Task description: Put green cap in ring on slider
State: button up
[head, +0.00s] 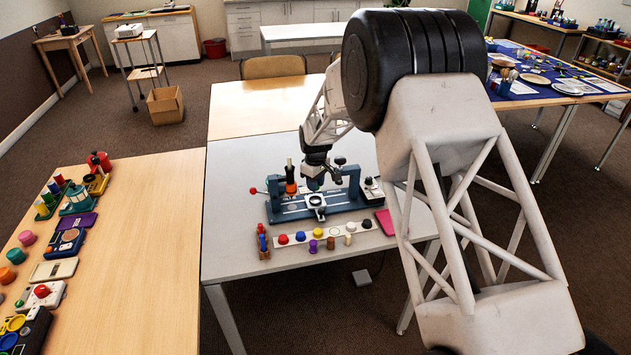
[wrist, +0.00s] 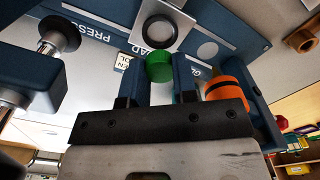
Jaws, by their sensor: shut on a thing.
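My gripper (wrist: 160,72) is shut on the green cap (wrist: 160,66), which sits between the two dark fingertips in the wrist view. In the head view my gripper (head: 316,181) hangs above the blue press base (head: 340,207), close over the ring on the slider (head: 316,201). The cap is mostly hidden there by the gripper. I cannot tell the exact height gap between cap and ring.
A post with an orange collar (head: 291,187) stands close left of my gripper, also in the wrist view (wrist: 228,93). A dark plunger (wrist: 58,35) is on the other side. Several coloured caps (head: 317,233) lie in front, beside a pink pad (head: 385,222). The table's left front (head: 225,262) is clear.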

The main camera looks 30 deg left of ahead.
aim_at(315, 201)
jog(key=shift+f, duration=2.35)
jog(key=shift+f, duration=0.3)
dwell(0.8)
jog(key=o, duration=1.4)
jog(key=shift+c, duration=0.2)
jog(key=shift+r, duration=0.15)
jog(key=shift+r, duration=3.35)
